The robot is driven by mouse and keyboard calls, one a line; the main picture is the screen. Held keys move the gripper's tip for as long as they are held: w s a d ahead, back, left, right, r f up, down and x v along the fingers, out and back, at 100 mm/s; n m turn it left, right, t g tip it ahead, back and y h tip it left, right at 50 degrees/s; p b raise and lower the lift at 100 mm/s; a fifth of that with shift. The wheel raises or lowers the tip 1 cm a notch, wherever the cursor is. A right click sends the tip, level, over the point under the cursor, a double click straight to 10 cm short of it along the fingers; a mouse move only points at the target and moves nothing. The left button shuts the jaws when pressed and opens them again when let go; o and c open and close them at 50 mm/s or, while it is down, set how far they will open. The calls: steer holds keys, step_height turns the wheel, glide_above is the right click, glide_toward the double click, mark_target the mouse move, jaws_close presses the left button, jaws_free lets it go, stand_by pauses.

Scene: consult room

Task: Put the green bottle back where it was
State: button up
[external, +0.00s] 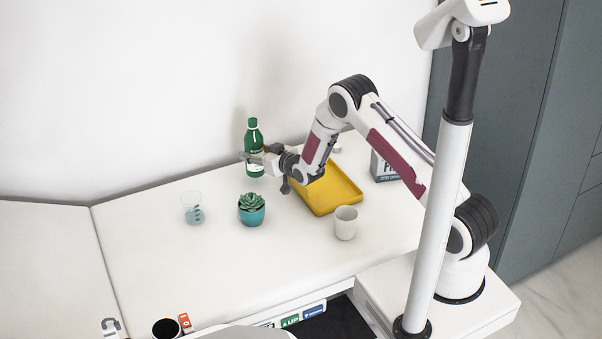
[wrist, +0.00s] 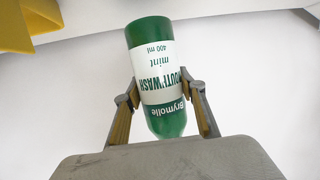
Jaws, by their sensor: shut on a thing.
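The green bottle (external: 254,134) is upright at the back of the white table, with a white label around its middle. My gripper (external: 256,158) reaches it from the right and is shut on it. In the wrist view the bottle (wrist: 150,35) sits between the two fingers of my gripper (wrist: 163,93), its label reading "mouthwash mint 400 ml". Its cap end is hidden behind the gripper body there. I cannot tell whether its base touches the table.
A yellow tray (external: 338,190) lies right of the bottle, partly behind my arm. A teal pot with a succulent (external: 252,209), a clear beaker (external: 192,208) and a pale cup (external: 345,222) stand nearer the front. A grey-and-white box (external: 381,168) is at the right. The table's back left is clear.

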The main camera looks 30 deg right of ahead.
steer(key=shift+f, duration=1.8)
steer(key=shift+f, duration=0.2)
steer(key=o, duration=1.3)
steer(key=shift+c, duration=0.2)
steer(key=shift+r, duration=0.15)
steer(key=v, duration=1.2)
steer(key=shift+r, duration=0.15)
